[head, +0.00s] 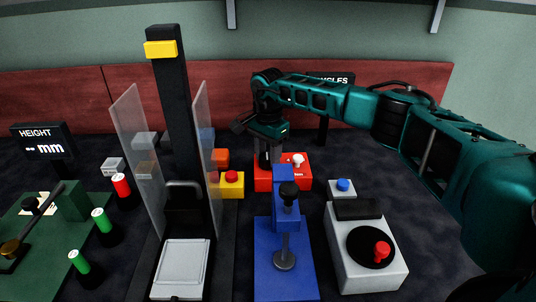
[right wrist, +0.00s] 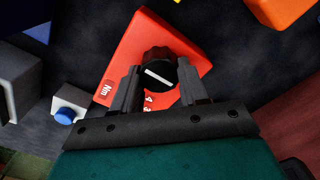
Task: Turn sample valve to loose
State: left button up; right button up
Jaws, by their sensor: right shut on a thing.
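A red box (head: 263,185) stands past the blue stand and carries a small white knob (head: 298,159). In the right wrist view the red box (right wrist: 150,32) bears a round black dial (right wrist: 158,75) with a white pointer line, the letters "Nm" and some numbers. I cannot read a "loose" mark. My right gripper (head: 265,160) reaches down over the box's left part. In the right wrist view its fingers (right wrist: 158,82) are on both sides of the black dial, shut on it. In the head view the gripper hides the dial. My left gripper is not in view.
A blue stand (head: 284,262) with a black knob is in front of the red box. A white box (head: 370,265) with a red-knobbed black disc is at right. A yellow button box (head: 232,186) and a black column with clear panels (head: 170,120) are at left.

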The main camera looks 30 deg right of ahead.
aim_at(268, 155)
dwell(0.3)
jog(key=o, duration=1.1)
jog(key=shift+c, duration=0.2)
jog(key=shift+r, duration=0.1)
notch_tip(268, 155, up, 13)
jog(key=p, duration=0.1)
jog(key=shift+p, duration=0.3)
